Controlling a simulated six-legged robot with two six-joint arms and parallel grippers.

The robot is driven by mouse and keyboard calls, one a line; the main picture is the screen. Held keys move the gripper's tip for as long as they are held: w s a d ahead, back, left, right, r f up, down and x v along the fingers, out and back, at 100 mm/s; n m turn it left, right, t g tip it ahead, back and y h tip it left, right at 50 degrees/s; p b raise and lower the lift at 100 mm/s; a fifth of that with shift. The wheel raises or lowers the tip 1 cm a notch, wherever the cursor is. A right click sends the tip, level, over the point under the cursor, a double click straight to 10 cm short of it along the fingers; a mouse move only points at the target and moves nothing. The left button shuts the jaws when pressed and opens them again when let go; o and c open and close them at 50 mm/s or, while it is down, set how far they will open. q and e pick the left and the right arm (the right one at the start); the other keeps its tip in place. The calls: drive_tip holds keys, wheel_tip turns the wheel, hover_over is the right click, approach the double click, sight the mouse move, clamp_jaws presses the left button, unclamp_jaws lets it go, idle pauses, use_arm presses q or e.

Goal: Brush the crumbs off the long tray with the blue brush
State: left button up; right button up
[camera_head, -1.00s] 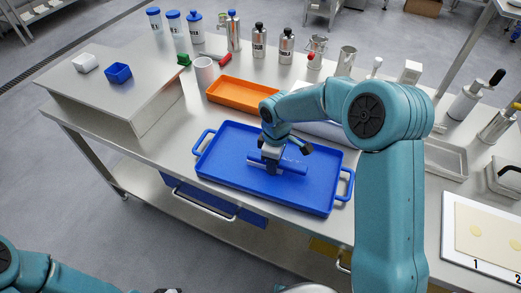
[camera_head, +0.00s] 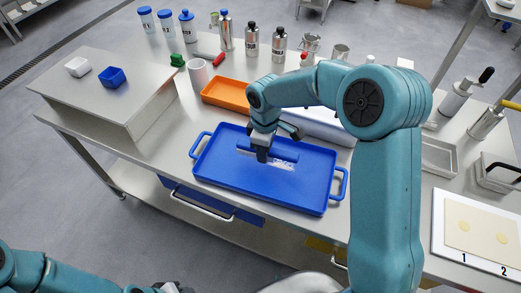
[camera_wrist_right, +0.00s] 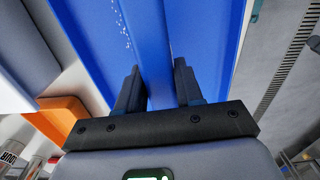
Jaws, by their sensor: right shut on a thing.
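The long tray (camera_head: 212,170) is blue, with a handle at each end, and lies on the steel table in the head view. It also fills much of the wrist view (camera_wrist_right: 210,40). My right gripper (camera_head: 262,153) is shut on the blue brush (camera_head: 246,149), low over the middle of the tray. The brush shows between the fingers in the wrist view (camera_wrist_right: 156,55). White crumbs (camera_head: 284,165) lie on the tray beside the brush, and specks show in the wrist view (camera_wrist_right: 125,30). My left gripper (camera_head: 172,288) is only partly in view at the bottom edge.
An orange tray (camera_head: 225,94) lies behind the long tray. A white cup (camera_head: 198,72), a green object (camera_head: 177,60) and bottles (camera_head: 251,40) stand farther back. A raised steel platform (camera_head: 90,90) is at left. A white board (camera_head: 480,228) lies at right.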

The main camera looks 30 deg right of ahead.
drive_tip(key=shift+s+r, duration=0.15)
drive_tip(key=shift+r, duration=0.6)
drive_tip(key=shift+r+p, duration=0.3)
drive_tip(key=shift+p, duration=0.2)
drive_tip(key=shift+w+r, duration=0.15)
drive_tip(key=shift+w, duration=0.15)
drive_tip(key=shift+s, duration=0.2)
use_arm(q)
drive_tip(key=shift+d+r, duration=0.25)
drive_tip(key=shift+r, duration=0.6)
use_arm(e)
drive_tip(key=shift+a, duration=0.1)
drive_tip(key=shift+w, duration=0.15)
use_arm(q)
drive_tip(key=shift+s, duration=0.1)
use_arm(e)
drive_tip(key=shift+m, duration=0.3)
